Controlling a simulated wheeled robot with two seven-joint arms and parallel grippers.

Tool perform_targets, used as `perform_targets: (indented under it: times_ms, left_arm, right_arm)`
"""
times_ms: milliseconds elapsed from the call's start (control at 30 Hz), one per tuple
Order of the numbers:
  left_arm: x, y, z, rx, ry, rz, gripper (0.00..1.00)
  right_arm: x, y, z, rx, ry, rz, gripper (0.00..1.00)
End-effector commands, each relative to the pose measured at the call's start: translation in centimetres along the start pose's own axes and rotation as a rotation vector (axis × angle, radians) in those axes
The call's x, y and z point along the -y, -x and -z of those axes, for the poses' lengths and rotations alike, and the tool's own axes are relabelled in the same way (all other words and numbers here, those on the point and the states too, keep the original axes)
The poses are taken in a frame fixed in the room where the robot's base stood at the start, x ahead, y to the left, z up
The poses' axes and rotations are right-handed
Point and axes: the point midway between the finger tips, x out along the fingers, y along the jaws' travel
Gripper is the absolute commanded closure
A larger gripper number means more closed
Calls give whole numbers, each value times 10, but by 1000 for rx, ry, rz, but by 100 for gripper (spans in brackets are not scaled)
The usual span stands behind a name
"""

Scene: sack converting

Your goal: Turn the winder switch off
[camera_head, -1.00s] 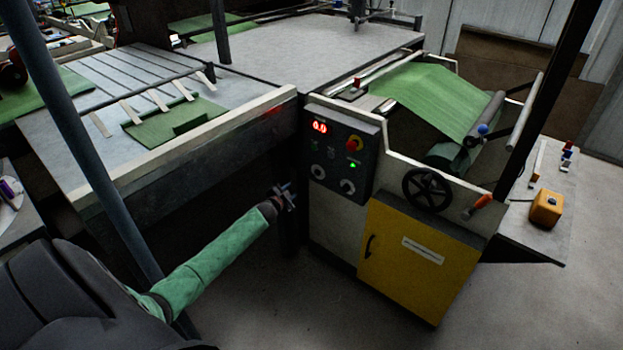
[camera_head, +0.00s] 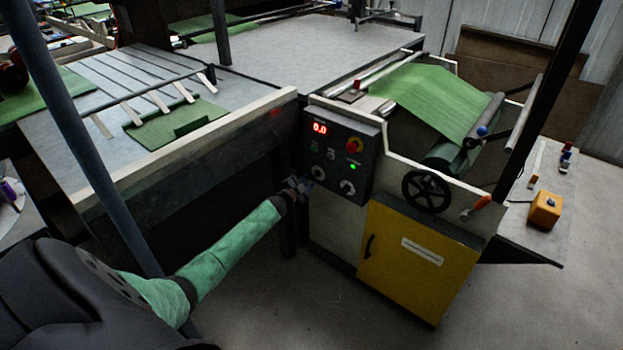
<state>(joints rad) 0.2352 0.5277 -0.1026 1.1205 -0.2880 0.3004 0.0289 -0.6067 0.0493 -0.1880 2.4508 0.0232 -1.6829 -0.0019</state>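A dark control panel (camera_head: 343,150) faces me on the machine's front corner. It has a red display (camera_head: 320,128) reading 0.0, a red and yellow stop button (camera_head: 354,144), a lit green lamp (camera_head: 351,167) and two round rotary switches, a left one (camera_head: 318,173) and a right one (camera_head: 347,187). I cannot read which one is the winder switch. My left gripper (camera_head: 303,184) is at the panel's lower left edge, just beside the left rotary switch. Its fingers are too small to tell open from shut, and contact is unclear. My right gripper is out of view.
A yellow cabinet door (camera_head: 415,262) is below the panel. A black handwheel (camera_head: 427,190) and an orange-handled lever (camera_head: 478,205) are to the right. A green roll web (camera_head: 430,98) runs above. A grey table (camera_head: 120,165) is at left. The floor in front is clear.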

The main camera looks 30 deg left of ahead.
Motion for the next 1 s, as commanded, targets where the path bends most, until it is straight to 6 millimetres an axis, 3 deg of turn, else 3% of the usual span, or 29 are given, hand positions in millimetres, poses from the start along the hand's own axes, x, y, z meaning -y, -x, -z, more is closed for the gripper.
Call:
perform_targets:
  times_ms: [200, 600, 767, 1000]
  left_arm:
    - [0, -16, 0, 2, 1, 0, 69]
    - [0, -20, 0, 1, 0, -1, 69]
    - [0, -20, 0, 1, 0, -1, 99]
    - [-1, -20, 0, 1, 4, -1, 100]
  right_arm:
    - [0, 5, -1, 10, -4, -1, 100]
    - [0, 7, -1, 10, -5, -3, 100]
    - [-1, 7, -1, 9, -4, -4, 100]
    - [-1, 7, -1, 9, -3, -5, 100]
